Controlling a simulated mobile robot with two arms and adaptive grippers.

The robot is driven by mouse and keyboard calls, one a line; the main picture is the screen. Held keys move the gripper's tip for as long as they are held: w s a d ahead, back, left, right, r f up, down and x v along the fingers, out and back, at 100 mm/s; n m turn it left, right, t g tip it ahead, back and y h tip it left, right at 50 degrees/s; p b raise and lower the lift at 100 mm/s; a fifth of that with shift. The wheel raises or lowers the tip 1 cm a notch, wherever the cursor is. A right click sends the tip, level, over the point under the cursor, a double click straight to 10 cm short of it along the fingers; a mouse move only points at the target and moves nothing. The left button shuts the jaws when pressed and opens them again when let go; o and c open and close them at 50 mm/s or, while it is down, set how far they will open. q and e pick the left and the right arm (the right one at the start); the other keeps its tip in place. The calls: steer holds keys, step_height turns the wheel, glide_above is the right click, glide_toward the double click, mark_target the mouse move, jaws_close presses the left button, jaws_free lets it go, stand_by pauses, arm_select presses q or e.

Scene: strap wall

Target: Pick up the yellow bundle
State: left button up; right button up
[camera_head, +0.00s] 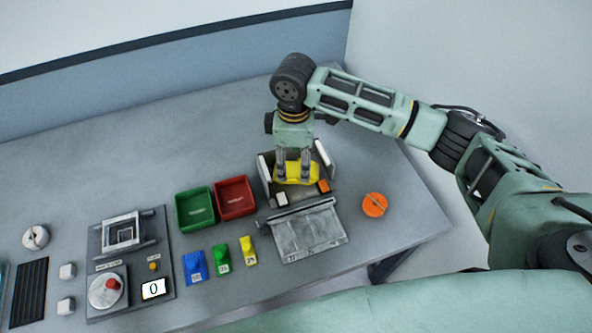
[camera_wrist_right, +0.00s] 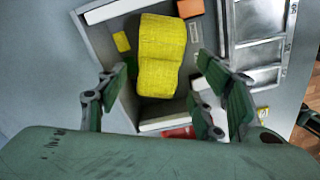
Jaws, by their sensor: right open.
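The yellow bundle (camera_head: 297,177) lies in a grey open tray (camera_head: 263,180) with white pads on its walls. In the right wrist view the bundle (camera_wrist_right: 160,50) is a lumpy, textured yellow shape with a slight waist. My right gripper (camera_head: 294,168) is over the tray, pointing down, with its fingers in front of part of the bundle. In the wrist view the open fingers of this gripper (camera_wrist_right: 166,82) are apart, to either side of the bundle's near end. I see no clear contact. My left gripper is out of view.
An orange block (camera_wrist_right: 190,8) and a white block (camera_head: 282,199) are in the tray. Green (camera_head: 195,224) and red (camera_head: 236,198) bins stand left of it. A panelled grey plate (camera_head: 309,236) is in front, an orange disc (camera_head: 374,205) to the right. The table's back is clear.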

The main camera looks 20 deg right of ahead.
mark_target(294, 168)
step_height(294, 168, down, 4)
steer(key=shift+f+p, duration=0.25)
steer(key=shift+p, duration=0.05)
steer(key=shift+c, duration=0.4)
steer(key=c, duration=1.3)
